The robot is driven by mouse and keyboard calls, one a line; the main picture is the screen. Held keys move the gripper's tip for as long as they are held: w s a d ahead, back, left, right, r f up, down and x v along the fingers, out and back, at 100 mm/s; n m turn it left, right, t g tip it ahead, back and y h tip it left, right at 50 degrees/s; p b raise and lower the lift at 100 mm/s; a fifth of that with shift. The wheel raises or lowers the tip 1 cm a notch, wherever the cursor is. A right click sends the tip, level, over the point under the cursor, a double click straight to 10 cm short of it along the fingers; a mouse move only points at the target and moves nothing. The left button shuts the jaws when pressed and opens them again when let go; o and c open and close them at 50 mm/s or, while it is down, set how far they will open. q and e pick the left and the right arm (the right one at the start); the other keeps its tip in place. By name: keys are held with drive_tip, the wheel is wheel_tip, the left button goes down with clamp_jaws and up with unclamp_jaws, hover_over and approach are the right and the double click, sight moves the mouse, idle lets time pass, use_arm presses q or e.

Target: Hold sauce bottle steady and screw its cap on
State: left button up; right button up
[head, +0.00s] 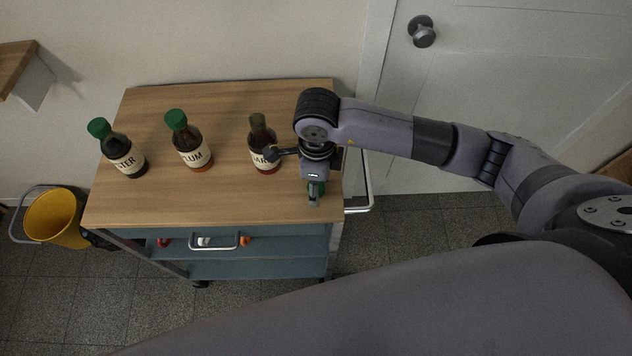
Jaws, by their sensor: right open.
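The uncapped sauce bottle (259,135) stands upright on the wooden cart top, with dark glass and a cream label partly hidden by my right gripper. A green cap (322,187) shows beside the lower finger, near the cart top's right edge; the finger hides part of it. My right gripper (293,175) is open, just right of the bottle, one finger reaching left across its label and the other pointing down at the cap. Whether either finger touches anything, I cannot tell. My left gripper is not in view.
Two green-capped bottles, the plum one (191,146) and another (124,155) at far left, stand on the cart top (220,205). The front middle of the top is clear. A yellow bin (52,217) is left of the cart; a door (500,70) is behind.

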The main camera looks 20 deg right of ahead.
drive_tip(key=shift+f, duration=0.35)
drive_tip(key=c, duration=0.8)
